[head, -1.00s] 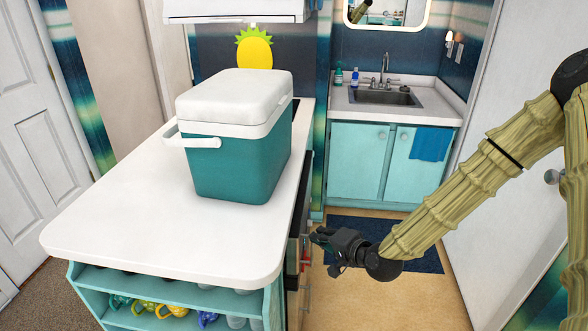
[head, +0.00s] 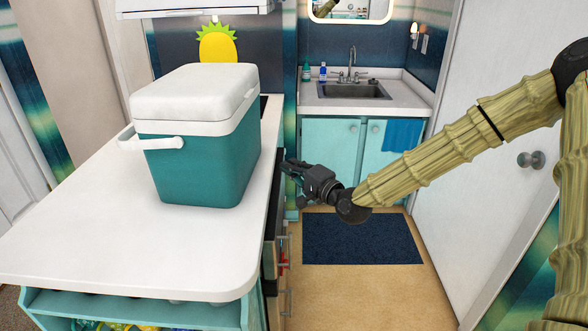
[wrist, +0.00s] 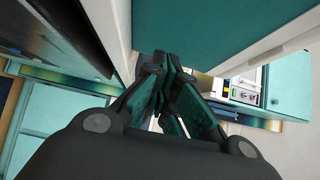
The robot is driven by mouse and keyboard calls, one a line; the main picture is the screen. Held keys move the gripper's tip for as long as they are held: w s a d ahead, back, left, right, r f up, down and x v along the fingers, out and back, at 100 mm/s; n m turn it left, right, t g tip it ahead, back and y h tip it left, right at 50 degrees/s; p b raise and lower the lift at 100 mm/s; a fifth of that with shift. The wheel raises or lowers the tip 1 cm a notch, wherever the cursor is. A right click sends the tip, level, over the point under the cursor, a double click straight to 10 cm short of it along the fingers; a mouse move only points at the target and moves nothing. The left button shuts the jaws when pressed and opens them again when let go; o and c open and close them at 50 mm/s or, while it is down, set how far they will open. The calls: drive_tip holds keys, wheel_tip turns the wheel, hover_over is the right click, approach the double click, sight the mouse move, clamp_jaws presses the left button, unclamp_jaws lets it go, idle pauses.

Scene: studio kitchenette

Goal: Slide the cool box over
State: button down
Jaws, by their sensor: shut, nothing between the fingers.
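The cool box (head: 205,165), teal with a white lid and a white side handle, stands upright on the white countertop (head: 90,240), towards its far right part. My gripper (head: 287,167) is at the right of the counter, level with about the countertop edge, and points left towards the box. In the wrist view the teal side of the cool box (wrist: 215,30) fills the top, just ahead of my gripper (wrist: 168,62). The fingers are shut with nothing held. I cannot tell whether the fingertips touch the box.
The counter's left and front top is clear. Drawers with handles (head: 283,266) line its right side, below my gripper. A sink (head: 352,91) stands at the back, with a dark blue mat (head: 360,238) on the floor before it. A white door (head: 490,170) is at the right.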

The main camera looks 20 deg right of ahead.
drive_tip(key=p, duration=0.1)
approach(254, 151)
drive_tip(key=w, duration=0.3)
drive_tip(key=shift+w+a+p, duration=0.3)
drive_tip(key=shift+w+a, duration=0.3)
drive_tip(key=shift+a, duration=0.35)
drive_tip(key=shift+w+r, duration=0.1)
